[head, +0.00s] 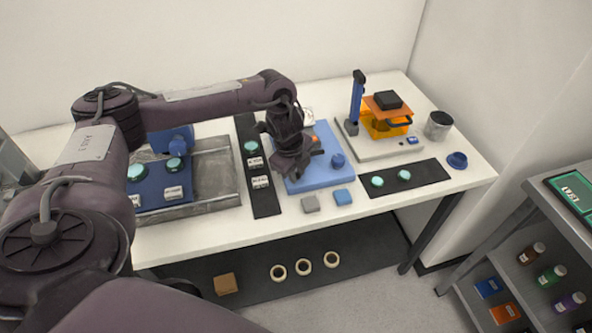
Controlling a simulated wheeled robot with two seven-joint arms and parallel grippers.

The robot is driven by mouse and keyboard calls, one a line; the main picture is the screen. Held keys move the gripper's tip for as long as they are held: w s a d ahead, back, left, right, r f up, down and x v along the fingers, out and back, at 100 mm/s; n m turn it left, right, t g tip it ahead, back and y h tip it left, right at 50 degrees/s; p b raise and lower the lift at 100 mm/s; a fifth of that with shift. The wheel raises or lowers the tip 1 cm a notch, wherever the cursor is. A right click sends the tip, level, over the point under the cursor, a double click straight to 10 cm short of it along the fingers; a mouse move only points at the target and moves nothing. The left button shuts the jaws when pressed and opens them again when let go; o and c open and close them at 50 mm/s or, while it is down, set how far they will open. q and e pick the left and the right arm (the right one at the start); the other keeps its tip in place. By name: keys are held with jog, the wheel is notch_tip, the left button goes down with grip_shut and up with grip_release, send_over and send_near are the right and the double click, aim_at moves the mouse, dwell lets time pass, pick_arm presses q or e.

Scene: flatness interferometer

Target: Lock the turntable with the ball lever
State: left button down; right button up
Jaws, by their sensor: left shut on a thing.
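My left gripper (292,172) reaches down over the left part of a blue base plate (325,182) in the middle of the table. It is shut on a part there that I take as the ball lever; the hand hides this part, so its position cannot be told. The turntable is also mostly covered by the hand. A small orange piece (316,139) shows just right of the hand, and a blue round knob (338,160) stands on the plate's right side, apart from the gripper. My right gripper is not in view.
Left is a grey tray (222,176) with a blue unit; a black strip (264,201) lies between. Grey (310,203) and blue (343,197) blocks lie in front. Right are an orange box device (384,121), a metal cup (438,125) and a blue dish (457,160).

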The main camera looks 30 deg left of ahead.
pick_arm(q)
jog(key=shift+s+a+m, duration=0.15)
jog(key=shift+a+m, duration=0.05)
jog(key=shift+m, duration=0.2)
jog(key=m, duration=0.1)
jog(key=s+a+m+b, duration=0.1)
jog(key=m, duration=0.1)
jog(key=shift+a+f+h, duration=0.1)
jog(key=shift+a+h, duration=0.1)
jog(key=shift+h, duration=0.2)
jog(key=a+m, duration=0.1)
jog(key=m, duration=0.1)
jog(key=m+b, duration=0.1)
jog(key=shift+s+a+m+g+h+b, duration=0.15)
jog(key=shift+a+m+g+h+b, duration=0.15)
jog(key=shift+a+m, duration=0.45)
jog(key=shift+m, duration=0.55)
jog(key=shift+a+r+m+g, duration=0.25)
jog(key=shift+a+m, duration=0.25)
jog(key=shift+m, duration=0.6)
jog(key=shift+w+a+m+g, duration=0.25)
jog(key=shift+a+m, duration=0.2)
jog(key=shift+m, duration=0.45)
jog(key=c, duration=1.3)
grip_release()
jog(key=shift+f+h, duration=0.1)
jog(key=shift+h, duration=0.2)
